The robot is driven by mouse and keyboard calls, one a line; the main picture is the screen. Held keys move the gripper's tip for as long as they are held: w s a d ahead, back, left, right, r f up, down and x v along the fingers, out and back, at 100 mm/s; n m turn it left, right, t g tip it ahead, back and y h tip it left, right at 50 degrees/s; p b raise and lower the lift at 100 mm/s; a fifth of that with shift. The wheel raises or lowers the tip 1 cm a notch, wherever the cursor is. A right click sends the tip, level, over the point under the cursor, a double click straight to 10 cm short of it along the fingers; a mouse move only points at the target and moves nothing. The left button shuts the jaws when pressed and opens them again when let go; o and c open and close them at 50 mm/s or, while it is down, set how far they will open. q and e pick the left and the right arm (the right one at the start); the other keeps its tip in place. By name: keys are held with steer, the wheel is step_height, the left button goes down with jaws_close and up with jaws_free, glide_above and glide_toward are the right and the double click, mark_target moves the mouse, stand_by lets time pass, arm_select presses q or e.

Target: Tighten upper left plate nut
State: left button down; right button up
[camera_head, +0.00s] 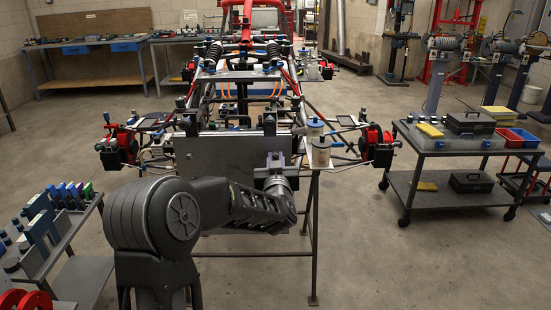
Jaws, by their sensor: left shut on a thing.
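A tube-frame chassis (243,75) stands in the middle on a metal stand. A flat grey plate (222,158) is mounted upright on its near end. A dark fitting (191,127) stands at the plate's upper left edge and a similar one (269,124) at its upper right. My left gripper (275,158) is in front of the plate's upper right part, pointing up, below that second fitting. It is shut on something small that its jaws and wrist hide. I cannot make out any plate nut clearly. My right gripper is not in view.
Red and black wheel hubs stick out at the left (119,146) and right (378,146). A tool cart (462,150) stands at the right. A bench with colored tools (60,225) is at the lower left. The floor in front of the stand is clear.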

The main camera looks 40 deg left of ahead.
arm_select(q)
steer(key=m+p, duration=0.2)
steer(key=m, duration=0.3)
steer(key=shift+d+m, duration=0.1)
steer(key=shift+m, duration=0.3)
steer(key=m+p, duration=0.2)
steer(key=m, duration=0.2)
steer(key=shift+p, duration=0.35)
steer(key=m+p, duration=0.3)
steer(key=m, duration=0.2)
steer(key=shift+w+m, duration=0.1)
steer(key=shift+m, duration=0.3)
steer(key=m+p, duration=0.1)
steer(key=m, duration=0.2)
steer(key=shift+f+p, duration=0.15)
steer(key=shift+p, duration=0.25)
steer(key=shift+f+m, duration=0.1)
steer(key=shift+m, duration=0.3)
steer(key=c, duration=1.4)
jaws_free()
steer(key=shift+o, duration=0.2)
